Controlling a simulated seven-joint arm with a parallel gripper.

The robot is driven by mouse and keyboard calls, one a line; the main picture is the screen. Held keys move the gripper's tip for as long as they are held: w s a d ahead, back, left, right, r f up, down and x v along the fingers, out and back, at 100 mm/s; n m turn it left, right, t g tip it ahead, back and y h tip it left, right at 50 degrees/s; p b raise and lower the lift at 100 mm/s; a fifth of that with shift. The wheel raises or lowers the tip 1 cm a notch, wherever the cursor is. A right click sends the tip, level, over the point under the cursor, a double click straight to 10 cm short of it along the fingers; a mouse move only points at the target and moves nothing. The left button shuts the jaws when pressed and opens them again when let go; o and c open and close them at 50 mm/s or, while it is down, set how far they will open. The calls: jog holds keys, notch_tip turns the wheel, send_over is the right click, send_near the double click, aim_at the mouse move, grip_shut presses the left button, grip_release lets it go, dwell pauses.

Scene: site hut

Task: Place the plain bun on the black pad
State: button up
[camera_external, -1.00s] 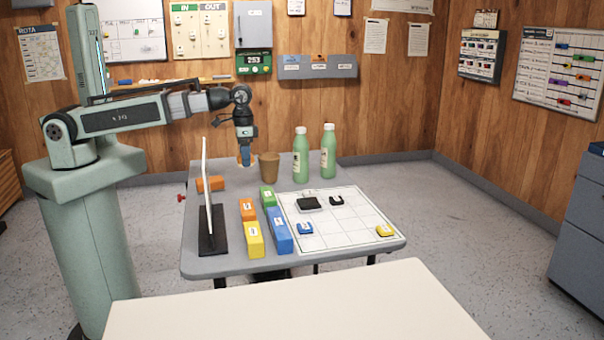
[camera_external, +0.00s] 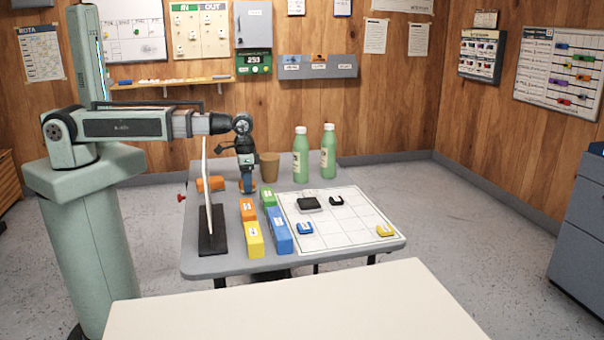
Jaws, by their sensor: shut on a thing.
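The black pad (camera_external: 309,204) is a dark square on the white gridded board (camera_external: 340,241), to the right of my gripper. Nothing shows on top of the pad.
A brown cup (camera_external: 269,167) and two green bottles (camera_external: 301,155) stand behind. Small black, blue and yellow pieces sit on the board.

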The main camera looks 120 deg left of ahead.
jog(key=shift+f, duration=0.3)
jog(key=o, duration=1.1)
jog(key=shift+c, duration=0.2)
jog(key=shift+r, duration=0.1)
notch_tip(320, 180, up, 12)
jog(key=shift+f, duration=0.2)
jog(key=shift+o, duration=0.5)
jog(key=shift+r, duration=0.25)
